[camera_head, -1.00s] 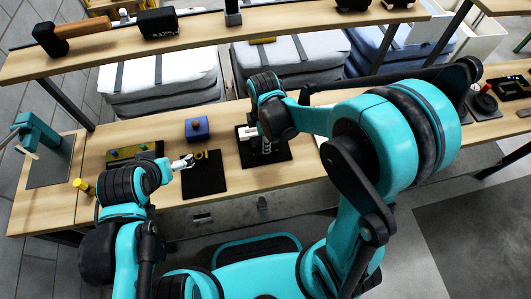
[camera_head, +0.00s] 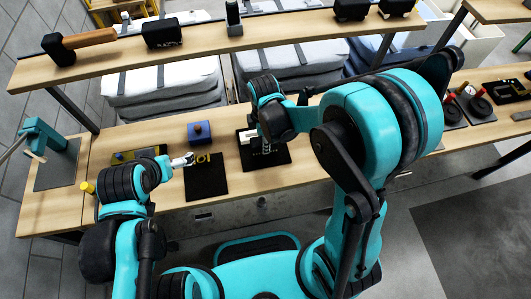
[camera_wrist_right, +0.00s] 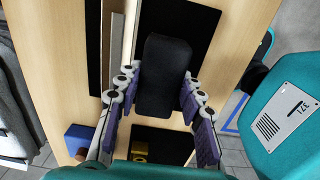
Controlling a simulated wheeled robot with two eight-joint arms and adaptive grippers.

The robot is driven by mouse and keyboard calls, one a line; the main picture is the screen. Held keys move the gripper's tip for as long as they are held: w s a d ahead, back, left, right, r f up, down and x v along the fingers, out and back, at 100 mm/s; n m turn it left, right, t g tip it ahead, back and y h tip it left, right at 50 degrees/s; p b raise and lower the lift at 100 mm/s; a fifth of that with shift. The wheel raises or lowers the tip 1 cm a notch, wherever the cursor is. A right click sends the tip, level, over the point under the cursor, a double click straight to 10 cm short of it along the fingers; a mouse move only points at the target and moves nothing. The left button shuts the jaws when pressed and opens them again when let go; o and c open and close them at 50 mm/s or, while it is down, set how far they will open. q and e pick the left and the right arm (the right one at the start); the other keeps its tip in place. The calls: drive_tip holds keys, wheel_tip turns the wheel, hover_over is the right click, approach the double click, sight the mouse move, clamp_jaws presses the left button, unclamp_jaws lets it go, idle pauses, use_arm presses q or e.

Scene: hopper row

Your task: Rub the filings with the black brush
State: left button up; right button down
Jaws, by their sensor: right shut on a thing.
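My right gripper (camera_wrist_right: 155,95) is shut on the black brush (camera_wrist_right: 163,75), a dark block with rounded corners, between its two fingers. In the head view the right gripper (camera_head: 262,141) is over a black mat (camera_head: 277,158), mostly hidden under its own wrist. In the wrist view the brush covers part of that mat (camera_wrist_right: 205,25). I cannot make out any filings, nor whether the brush touches the mat. My left gripper (camera_head: 188,159) is at the left edge of another black mat (camera_head: 207,184), close to a yellow part (camera_head: 203,158); its opening is too small to judge.
A blue block (camera_head: 198,131) stands behind the mats. A yellow cylinder (camera_head: 88,187) and a teal device (camera_head: 45,135) are at the left. Red-knobbed items (camera_head: 465,95) are at the right.

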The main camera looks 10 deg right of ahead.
wheel_tip(320, 180, up, 4)
drive_tip(key=p, duration=0.3)
idle(0.3)
